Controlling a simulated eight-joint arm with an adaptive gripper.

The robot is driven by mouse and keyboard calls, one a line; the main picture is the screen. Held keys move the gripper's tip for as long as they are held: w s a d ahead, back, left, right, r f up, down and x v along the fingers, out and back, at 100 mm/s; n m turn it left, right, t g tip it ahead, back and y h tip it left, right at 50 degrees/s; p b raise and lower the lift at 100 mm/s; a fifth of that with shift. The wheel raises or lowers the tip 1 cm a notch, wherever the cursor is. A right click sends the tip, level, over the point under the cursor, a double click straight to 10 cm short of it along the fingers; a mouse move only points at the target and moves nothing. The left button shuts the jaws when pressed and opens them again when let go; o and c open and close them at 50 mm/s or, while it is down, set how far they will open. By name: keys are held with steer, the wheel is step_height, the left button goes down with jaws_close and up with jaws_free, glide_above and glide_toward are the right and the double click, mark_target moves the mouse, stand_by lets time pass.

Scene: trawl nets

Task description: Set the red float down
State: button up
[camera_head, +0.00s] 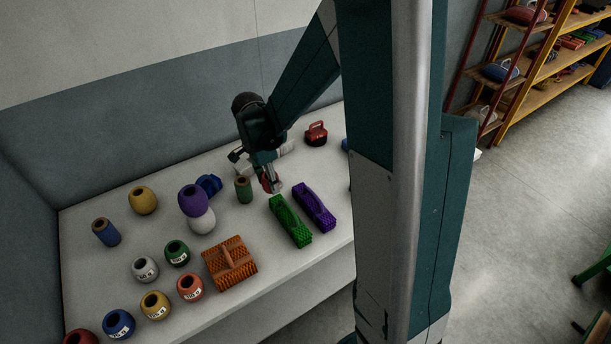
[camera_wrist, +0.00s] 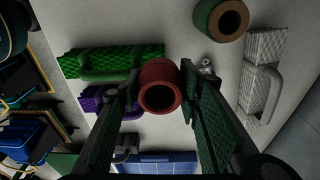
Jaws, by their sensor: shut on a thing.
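The red float (camera_wrist: 160,88) is a short red cylinder with a hole through its middle. In the wrist view it sits between the two fingers of my gripper (camera_wrist: 158,74), which is shut on it. In the head view my gripper (camera_head: 271,184) points down at the table, and the red float (camera_head: 265,182) shows only partly beside the fingers. I cannot tell whether its underside touches the table (camera_head: 320,244).
Purple (camera_head: 192,197) and orange (camera_head: 229,263) things stand further left. Bare table shows between them.

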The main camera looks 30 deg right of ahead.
steer(key=m, duration=0.1)
glide_above(307, 174)
steer(key=shift+s+a+p, duration=0.1)
steer(key=shift+a+p, duration=0.15)
steer(key=shift+p, duration=0.1)
steer(key=shift+f, duration=0.15)
steer(key=shift+f+b, duration=0.5)
steer(key=shift+f, duration=2.55)
steer(key=shift+f, duration=0.1)
steer(key=shift+f+b, duration=0.3)
steer(key=shift+f, duration=1.5)
steer(key=shift+f, duration=0.1)
steer(key=o, duration=0.5)
steer(key=shift+c, duration=0.2)
steer(key=o, duration=0.4)
